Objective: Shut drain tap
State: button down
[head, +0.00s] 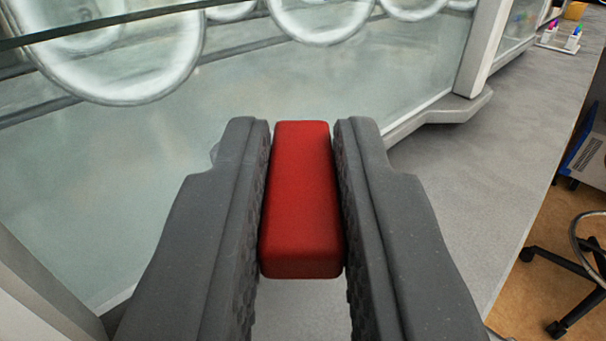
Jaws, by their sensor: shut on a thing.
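A red block-shaped piece (303,200) with rounded edges sits between the two dark grey fingers of my gripper (304,190). The fingers are shut on it, one pad against each long side. It looks like a tap handle, but no tap body or pipe shows, so I cannot tell what it is joined to. Its underside and whatever lies beneath it are hidden.
A glass-fronted enclosure (330,90) with round glove ports stands behind and left. A grey bench top (480,180) runs along the right. Small bottles (560,35) stand at its far end. A wheeled stool (580,280) and a blue box (587,150) are beyond its right edge.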

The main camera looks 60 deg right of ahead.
jog(key=shift+w+a+r+g+p, duration=0.2)
jog(key=shift+r+g+p, duration=0.15)
jog(key=shift+p, duration=0.55)
jog(key=shift+f+m+h+p, duration=0.3)
jog(key=shift+m+h+p, duration=0.1)
jog(key=shift+p, duration=0.25)
jog(key=c, duration=1.4)
grip_release()
jog(key=shift+o, duration=0.2)
jog(key=p+v, duration=0.2)
jog(key=v, duration=1.1)
jog(key=shift+a, duration=0.35)
